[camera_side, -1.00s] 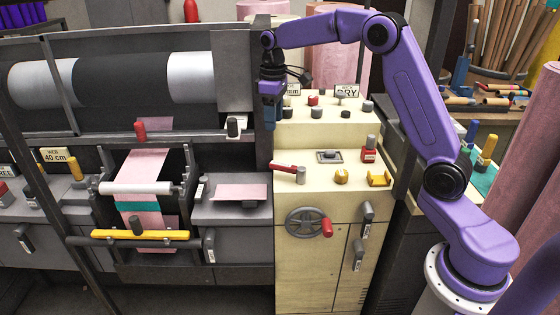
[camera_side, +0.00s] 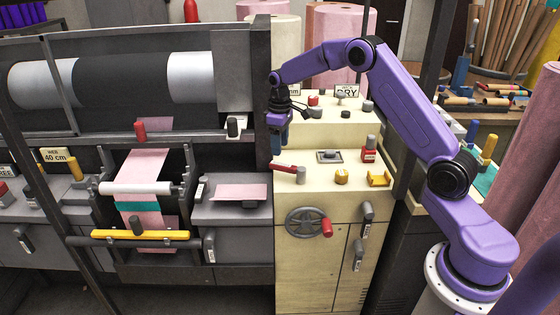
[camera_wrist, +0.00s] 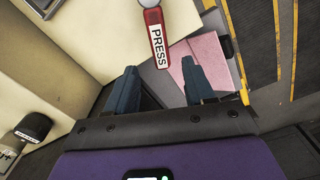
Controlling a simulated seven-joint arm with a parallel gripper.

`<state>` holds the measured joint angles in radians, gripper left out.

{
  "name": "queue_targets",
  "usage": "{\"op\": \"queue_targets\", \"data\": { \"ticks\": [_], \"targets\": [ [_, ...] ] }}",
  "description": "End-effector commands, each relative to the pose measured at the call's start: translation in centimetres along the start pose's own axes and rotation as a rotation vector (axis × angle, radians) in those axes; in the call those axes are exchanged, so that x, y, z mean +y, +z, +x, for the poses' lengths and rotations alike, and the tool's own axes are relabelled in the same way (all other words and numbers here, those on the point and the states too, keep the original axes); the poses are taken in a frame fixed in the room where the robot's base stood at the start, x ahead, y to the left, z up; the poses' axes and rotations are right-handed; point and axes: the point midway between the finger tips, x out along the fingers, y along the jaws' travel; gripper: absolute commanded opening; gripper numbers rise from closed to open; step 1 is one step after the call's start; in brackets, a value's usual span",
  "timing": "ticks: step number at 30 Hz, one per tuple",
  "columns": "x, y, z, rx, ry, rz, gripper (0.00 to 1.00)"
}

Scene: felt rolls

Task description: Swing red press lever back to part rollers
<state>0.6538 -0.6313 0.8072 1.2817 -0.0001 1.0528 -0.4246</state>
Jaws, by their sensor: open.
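The red press lever (camera_side: 284,168) lies on the cream cabinet top, with its red handle pointing left from a grey pivot. In the wrist view the lever (camera_wrist: 157,35), labelled PRESS, points toward the space between my fingers. My gripper (camera_side: 279,143) is above and behind the lever in the side view, pointing down, apart from it. The wrist view shows its two blue fingers (camera_wrist: 162,84) spread with nothing between them. A white roller (camera_side: 135,188) with pink felt (camera_side: 146,162) is at the left; I cannot tell whether it is one of the press rollers.
A yellow knob (camera_side: 341,177), a grey switch plate (camera_side: 329,156) and a red block (camera_side: 369,153) stand right of the lever. A grey handwheel (camera_side: 305,222) is on the cabinet front. A dark frame post (camera_side: 263,100) stands close left of my gripper.

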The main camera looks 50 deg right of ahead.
Motion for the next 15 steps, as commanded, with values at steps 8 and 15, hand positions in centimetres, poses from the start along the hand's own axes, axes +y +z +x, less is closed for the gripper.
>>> {"op": "queue_targets", "data": {
  "ticks": [8,15],
  "targets": [
    [0.0,0.1,4.8,-0.003,-0.001,0.001,0.53],
    [0.0,0.0,6.6,-0.001,0.000,0.000,0.53]
  ]
}}
